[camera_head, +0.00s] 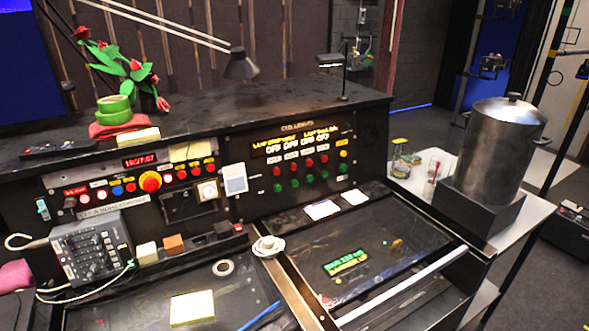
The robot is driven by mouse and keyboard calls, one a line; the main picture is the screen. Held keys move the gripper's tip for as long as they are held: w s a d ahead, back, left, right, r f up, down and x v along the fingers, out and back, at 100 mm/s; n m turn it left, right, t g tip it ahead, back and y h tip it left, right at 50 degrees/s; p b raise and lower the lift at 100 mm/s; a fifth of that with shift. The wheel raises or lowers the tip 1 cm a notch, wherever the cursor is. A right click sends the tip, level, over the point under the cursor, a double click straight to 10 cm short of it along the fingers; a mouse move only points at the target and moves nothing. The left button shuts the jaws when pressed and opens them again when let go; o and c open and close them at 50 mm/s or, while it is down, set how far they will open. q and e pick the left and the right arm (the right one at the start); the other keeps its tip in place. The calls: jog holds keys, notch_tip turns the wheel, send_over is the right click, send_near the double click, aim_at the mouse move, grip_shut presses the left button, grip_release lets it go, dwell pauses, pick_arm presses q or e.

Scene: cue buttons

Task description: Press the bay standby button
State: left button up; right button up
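A black console (385,130) carries the buttons. Its right panel, under a yellow lit display (300,141), has a row of red buttons (293,164), a row of green buttons (295,182) and yellow ones (343,154) at the right end. The left panel has a large red mushroom button (150,182) with a yellow surround, and smaller red, blue and white buttons beside it. The labels are too small to read, so I cannot tell which button is the bay standby one. Neither of my grippers is in view.
A grey audio mixer (92,250) with cables stands at the front left. A desk lamp (241,64) and red flowers (132,72) rise above the console top. A large metal urn (503,140) stands on a side table at the right. Glass-like panels cover the front desk.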

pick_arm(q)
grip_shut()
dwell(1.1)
